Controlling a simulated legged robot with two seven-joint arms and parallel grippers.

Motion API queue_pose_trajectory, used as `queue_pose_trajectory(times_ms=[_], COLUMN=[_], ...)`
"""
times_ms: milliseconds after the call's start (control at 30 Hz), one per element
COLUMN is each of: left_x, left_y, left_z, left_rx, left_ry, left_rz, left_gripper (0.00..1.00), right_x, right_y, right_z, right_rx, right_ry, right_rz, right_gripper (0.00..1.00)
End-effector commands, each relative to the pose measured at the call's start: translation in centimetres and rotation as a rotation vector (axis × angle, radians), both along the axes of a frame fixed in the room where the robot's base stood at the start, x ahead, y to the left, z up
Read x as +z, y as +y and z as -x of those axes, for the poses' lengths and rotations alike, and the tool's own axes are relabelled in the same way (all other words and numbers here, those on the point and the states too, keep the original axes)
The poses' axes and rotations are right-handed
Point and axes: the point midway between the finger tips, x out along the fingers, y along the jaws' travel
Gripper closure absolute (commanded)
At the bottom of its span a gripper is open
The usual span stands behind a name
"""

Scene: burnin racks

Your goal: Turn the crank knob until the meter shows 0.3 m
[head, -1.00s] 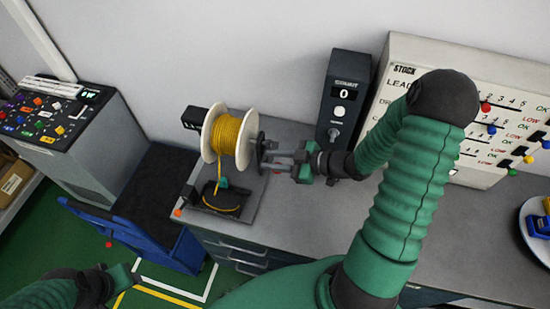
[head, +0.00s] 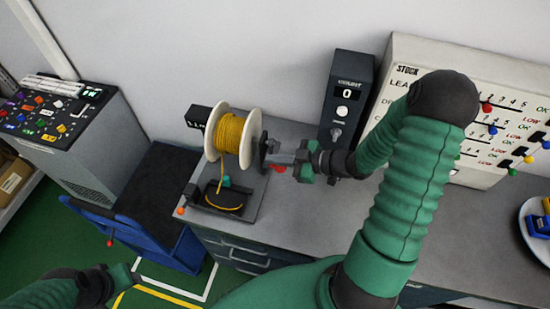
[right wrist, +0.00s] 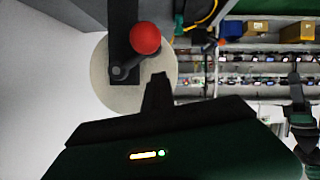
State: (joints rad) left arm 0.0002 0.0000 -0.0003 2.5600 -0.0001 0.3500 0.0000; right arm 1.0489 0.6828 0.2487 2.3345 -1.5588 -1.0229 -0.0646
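A white spool (head: 251,139) wound with yellow cord (head: 230,133) stands on a grey plate on the bench. In the right wrist view the red knob (right wrist: 145,38) sits on the black crank arm (right wrist: 122,42), beyond the gripper's tip and not visibly between fingers. The fingers overlap, so their opening is unclear. A small black box (head: 198,117), possibly the meter, is behind the spool; its reading is illegible. My left gripper (head: 128,276) is at lower left.
A white stock board (head: 425,75) is at right. A blue cart (head: 185,240) stands left of the bench. The bench front right of the plate is clear.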

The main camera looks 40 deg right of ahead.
Motion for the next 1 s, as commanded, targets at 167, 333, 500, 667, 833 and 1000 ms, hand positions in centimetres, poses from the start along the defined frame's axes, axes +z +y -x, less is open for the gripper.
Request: queue_pose_trajectory(times_ms=[167, 333, 500, 667, 833, 1000], left_x=[0.00, 0.00, 0.00, 0.00, 0.00, 0.00], left_y=[-0.01, -0.02, -0.03, -0.02, -0.01, -0.01], left_z=[0.00, 0.00, 0.00, 0.00, 0.00, 0.00], left_rx=[0.000, -0.001, -0.001, -0.001, 0.000, 0.000], left_ry=[0.000, 0.000, 0.000, 0.000, 0.000, 0.000], left_rz=[0.000, 0.000, 0.000, 0.000, 0.000, 0.000], left_gripper=[0.58, 0.58, 0.58, 0.58, 0.58, 0.58], right_x=[-0.08, -0.06, -0.01, 0.04, -0.03, -0.05], right_y=[-0.23, -0.16, -0.03, 0.13, -0.07, -0.15], right_z=[0.01, 0.02, 0.01, 0.02, 0.01, 0.01], right_rx=[-0.001, -0.001, -0.001, -0.001, -0.001, -0.001], right_ry=[0.000, 0.000, 0.000, 0.000, 0.000, 0.000], right_rz=[-0.002, -0.001, 0.000, 0.002, 0.000, -0.001], right_gripper=[1.00, 1.00, 0.78, 0.57, 0.44, 0.44])
